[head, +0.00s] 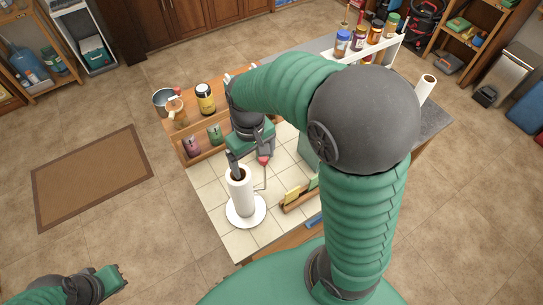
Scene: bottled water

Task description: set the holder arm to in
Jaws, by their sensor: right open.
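The paper towel holder has a round white base (235,218) and stands upright on the tiled counter, with a white roll (241,196) on it. Its thin holder arm (265,183) rises beside the roll's right side, apart from it, with a red knob (264,160) at the top. My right gripper (249,165) is open above the roll and knob. One dark finger is over the roll's top; the other is near the knob. I cannot tell whether it touches either. My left gripper (121,279) is low at the left, over the floor, away from the holder; its opening is unclear.
A wooden rack with jars (205,98) and a mug (177,112) stands behind on the left. A small wooden holder with packets (293,195) is right of the roll. My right arm hides much of the counter. Bare tiles lie left of the roll.

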